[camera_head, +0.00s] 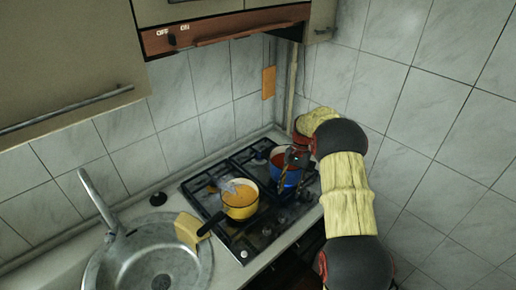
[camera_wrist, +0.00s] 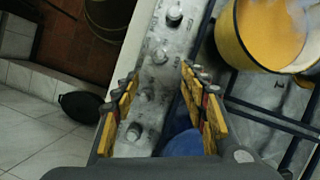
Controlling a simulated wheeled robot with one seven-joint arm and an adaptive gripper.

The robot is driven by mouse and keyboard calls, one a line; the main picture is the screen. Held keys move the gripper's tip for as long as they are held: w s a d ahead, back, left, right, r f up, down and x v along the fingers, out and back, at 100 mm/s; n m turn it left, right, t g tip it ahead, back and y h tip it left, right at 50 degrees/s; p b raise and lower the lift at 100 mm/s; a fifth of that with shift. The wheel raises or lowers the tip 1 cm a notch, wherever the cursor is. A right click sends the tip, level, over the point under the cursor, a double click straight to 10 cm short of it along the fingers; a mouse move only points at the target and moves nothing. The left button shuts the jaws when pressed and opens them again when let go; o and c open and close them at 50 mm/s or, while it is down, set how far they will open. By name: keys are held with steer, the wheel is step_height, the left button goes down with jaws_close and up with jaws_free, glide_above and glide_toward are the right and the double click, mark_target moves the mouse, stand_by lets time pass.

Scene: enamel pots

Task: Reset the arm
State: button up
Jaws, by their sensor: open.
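My gripper (camera_head: 293,168) is at the stove, over the right part of the blue pot. In the wrist view my gripper (camera_wrist: 160,90) has its two yellow-padded fingers wide apart, with no object clamped between them. The blue pot (camera_head: 291,180) has a red inside and stands on the hob, partly hidden by my gripper. In the wrist view a piece of blue pot (camera_wrist: 181,138) shows low, behind the right finger. My arm comes in from the right and bends down to the stove.
A yellow pot (camera_head: 240,208) with orange contents and a dark handle stands left of the blue pot; it also shows in the wrist view (camera_wrist: 233,45). A sink (camera_head: 112,268) with a yellow sponge (camera_head: 188,229) lies left. Hood (camera_head: 222,28) above, tiled wall (camera_head: 440,110) right.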

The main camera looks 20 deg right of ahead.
steer(key=s+f+n, duration=0.2)
steer(key=s, duration=0.2)
steer(key=s+a+r+n+t+h+b, duration=0.1)
steer(key=s+a+r+n+t+b, duration=0.2)
steer(key=s+a+r, duration=0.7)
steer(key=s+a+r+n+t+h+b, duration=0.2)
steer(key=s+a+r+n+t+b, duration=0.2)
steer(key=s+a+r, duration=0.6)
steer(key=s+r+t, duration=0.1)
steer(key=s, duration=0.6)
steer(key=shift+s+a+r+n+t, duration=0.2)
steer(key=shift+a+r+n+t, duration=0.05)
steer(key=shift+r+n+t, duration=0.05)
stand_by(0.9)
